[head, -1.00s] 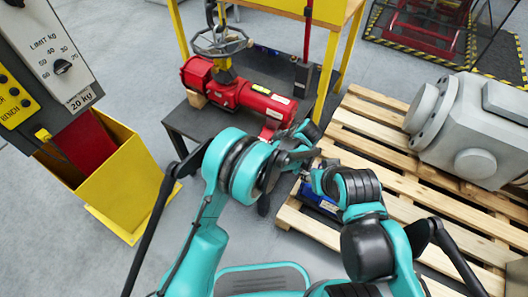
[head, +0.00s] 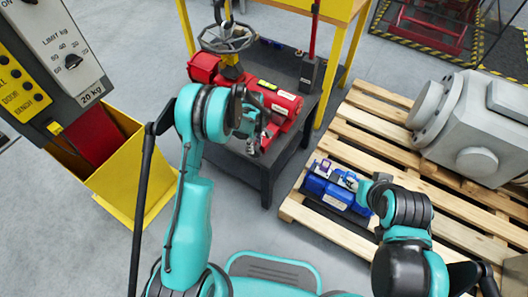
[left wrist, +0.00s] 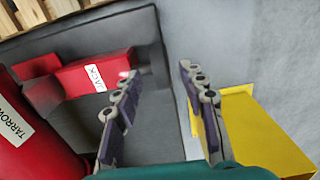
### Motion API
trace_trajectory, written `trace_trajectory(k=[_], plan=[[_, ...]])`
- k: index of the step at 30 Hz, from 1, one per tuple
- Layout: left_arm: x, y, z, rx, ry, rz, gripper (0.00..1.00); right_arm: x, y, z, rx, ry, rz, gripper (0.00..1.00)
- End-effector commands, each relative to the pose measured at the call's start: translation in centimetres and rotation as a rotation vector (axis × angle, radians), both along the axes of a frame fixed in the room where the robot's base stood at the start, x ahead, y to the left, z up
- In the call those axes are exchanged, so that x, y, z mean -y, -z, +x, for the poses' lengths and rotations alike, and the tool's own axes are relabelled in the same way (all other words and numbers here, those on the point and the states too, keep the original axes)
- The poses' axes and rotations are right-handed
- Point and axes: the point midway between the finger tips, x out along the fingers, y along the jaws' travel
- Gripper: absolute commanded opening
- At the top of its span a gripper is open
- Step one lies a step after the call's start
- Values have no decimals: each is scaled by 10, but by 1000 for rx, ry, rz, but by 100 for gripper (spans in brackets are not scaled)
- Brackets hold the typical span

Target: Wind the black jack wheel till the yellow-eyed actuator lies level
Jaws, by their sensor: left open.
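The red actuator (head: 275,103) lies on a dark bench, with a yellow part (head: 232,68) and a grey handwheel (head: 228,38) at its far end. In the left wrist view its red body (left wrist: 30,135) shows at the left. Beside it is a red block labelled JACK (left wrist: 95,75). I cannot make out the black jack wheel clearly. My left gripper (head: 252,140) is at the near side of the actuator, partly hidden by its own arm. In the left wrist view its fingers (left wrist: 155,85) are apart and empty. My right gripper (head: 358,183) is at a blue device; its fingers are unclear.
The blue device (head: 335,190) lies on a wooden pallet (head: 455,205) at the right, with a large grey gearbox (head: 470,125). A yellow bin (head: 135,185) and a limit panel (head: 60,50) stand at the left. Grey floor is open between bin and bench.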

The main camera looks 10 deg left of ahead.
Motion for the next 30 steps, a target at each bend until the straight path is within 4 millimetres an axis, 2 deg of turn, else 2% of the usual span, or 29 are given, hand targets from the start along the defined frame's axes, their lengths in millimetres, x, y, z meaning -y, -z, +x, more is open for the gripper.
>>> trace_trajectory(k=[6,12,23,28,30], plan=[[1,41,0,0,1,2,41,0,19,0,0,0,0,41],[1,65,0,0,1,2,41,0,29,0,0,0,0,41],[1,70,0,0,1,3,41,0,29,0,0,0,0,41],[1,70,0,0,1,3,0,0,30,0,0,0,0,41],[1,70,0,0,1,3,0,0,30,0,0,0,0,41]])
